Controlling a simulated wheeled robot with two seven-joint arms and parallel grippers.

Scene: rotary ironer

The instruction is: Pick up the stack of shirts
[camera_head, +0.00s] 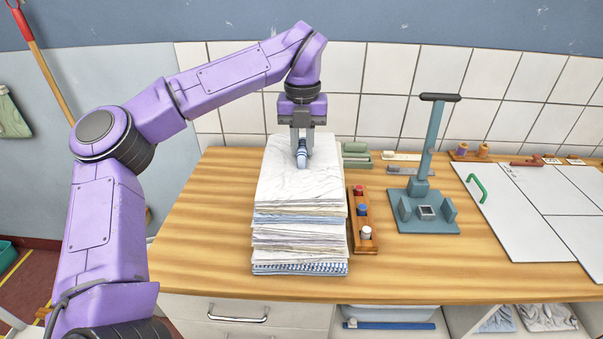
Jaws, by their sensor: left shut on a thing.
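The stack of shirts (300,190) stands on the wooden table, left of its middle. It is a tall pile of folded white and pale cloth, with a blue-checked layer at the bottom front. My left gripper (302,157) points straight down at the far part of the top of the stack. The stack looks level and appears to rest on the table. The far side of the stack is hidden. My right gripper is not in view.
A wooden rack (362,222) with several small spools stands close to the stack's right side. A teal press stand (424,190) is further right, then white panels (540,205) with a green handle. A tiled wall is behind. The table's left part (200,240) is clear.

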